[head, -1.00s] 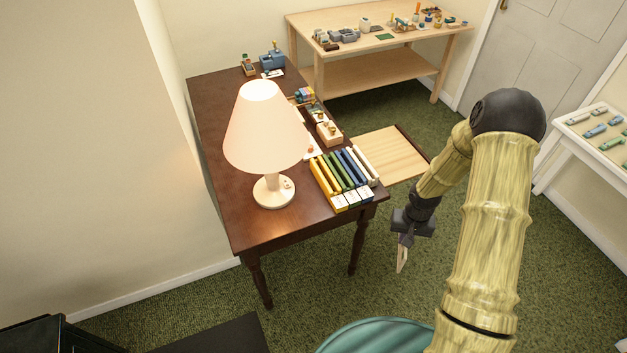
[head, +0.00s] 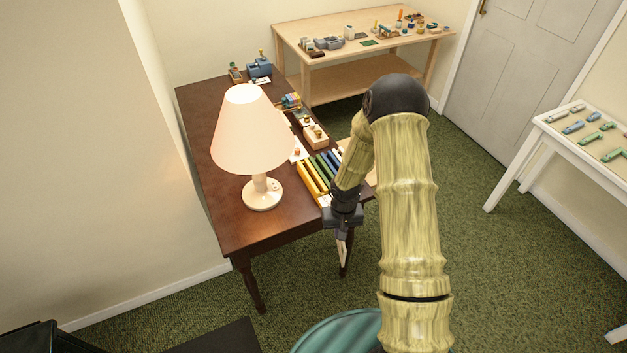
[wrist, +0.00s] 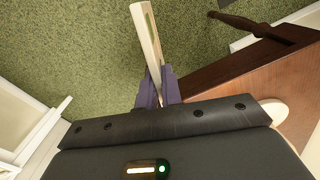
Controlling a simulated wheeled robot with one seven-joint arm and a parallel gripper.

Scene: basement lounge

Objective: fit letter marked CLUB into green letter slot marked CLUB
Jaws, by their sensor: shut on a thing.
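My gripper (head: 344,228) is shut on a thin, pale letter (head: 343,250). The letter hangs down past the fingertips, in front of the dark desk's near right leg. In the wrist view the letter (wrist: 147,35) shows edge-on between my gripper's dark fingers (wrist: 158,90), with the green carpet behind it. Its marking cannot be read. A row of yellow, green and blue letter slots stands on the desk's right side; a green slot (head: 325,169) lies in it. My arm hides part of the row, and the labels cannot be read.
The dark wooden desk (head: 225,215) bears a lamp (head: 252,130) left of the slots and small boxes behind them. A light workbench (head: 350,50) with several small things stands at the back. A white table (head: 545,125) is at the right. Open carpet lies between.

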